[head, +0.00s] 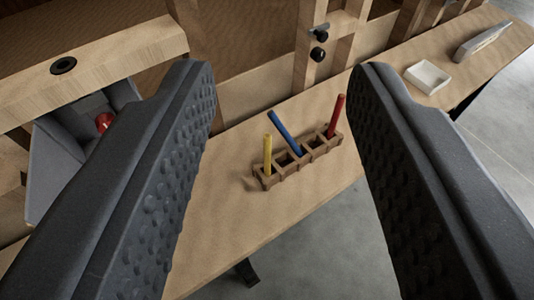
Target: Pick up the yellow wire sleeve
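The yellow wire sleeve (267,155) is a thin rod standing nearly upright in the left end slot of a small wooden rack (290,172). The rack sits on a wooden bench top. A blue sleeve (284,132) leans to the left in the same rack, and a red sleeve (336,116) stands at its right end. My gripper (284,85) is wide open, with its two dark, studded fingers at the left and right of the picture. Nothing is between the fingertips. The rack appears beyond the fingers, apart from them.
A grey bin (66,160) with a red item (104,122) inside is at the left. Wooden framing rises behind. The bench front is clear; grey floor lies beyond its edge.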

